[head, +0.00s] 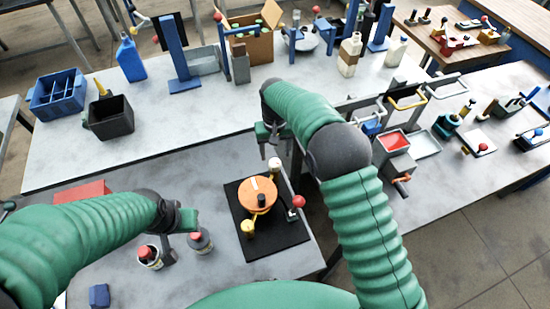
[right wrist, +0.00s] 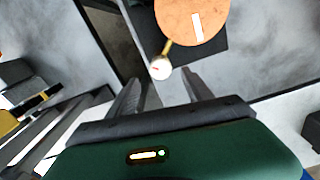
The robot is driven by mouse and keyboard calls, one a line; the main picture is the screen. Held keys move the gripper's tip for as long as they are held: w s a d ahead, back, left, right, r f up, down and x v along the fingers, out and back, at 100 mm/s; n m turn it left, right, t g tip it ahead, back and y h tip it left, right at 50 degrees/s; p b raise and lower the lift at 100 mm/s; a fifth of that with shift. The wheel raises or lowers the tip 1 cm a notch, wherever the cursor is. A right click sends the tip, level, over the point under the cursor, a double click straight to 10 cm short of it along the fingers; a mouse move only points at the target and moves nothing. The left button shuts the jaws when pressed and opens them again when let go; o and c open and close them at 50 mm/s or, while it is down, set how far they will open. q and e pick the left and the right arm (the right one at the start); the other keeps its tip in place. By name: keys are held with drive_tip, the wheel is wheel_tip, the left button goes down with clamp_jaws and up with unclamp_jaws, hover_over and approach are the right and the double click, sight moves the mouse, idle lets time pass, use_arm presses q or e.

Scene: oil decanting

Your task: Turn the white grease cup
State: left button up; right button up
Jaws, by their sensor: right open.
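The white grease cup (head: 274,164) is a small white knob on a short yellow stem at the far edge of an orange disc (head: 257,195), which sits on a black mat (head: 282,237). In the right wrist view the white cup (right wrist: 159,68) shows just ahead of the gap between my fingers. My right gripper (head: 268,150) is open and empty, close to the cup on its far side; whether they touch is unclear.
A red box (head: 82,192) and a small blue block (head: 98,295) are at left. A long bench behind holds bins and tools.

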sight(274, 162)
wheel_tip(274, 162, down, 6)
drive_tip(key=shift+a+r+p, duration=0.1)
drive_tip(key=shift+r+p, duration=0.05)
drive_tip(key=shift+p, duration=0.35)
clamp_jaws()
drive_tip(key=shift+m, duration=0.3)
drive_tip(key=m+b, duration=0.1)
drive_tip(key=m, duration=0.2)
drive_tip(key=m+b, duration=0.1)
drive_tip(key=m, duration=0.4)
drive_tip(key=shift+r, duration=0.1)
drive_tip(key=shift+m, duration=0.3)
idle(0.3)
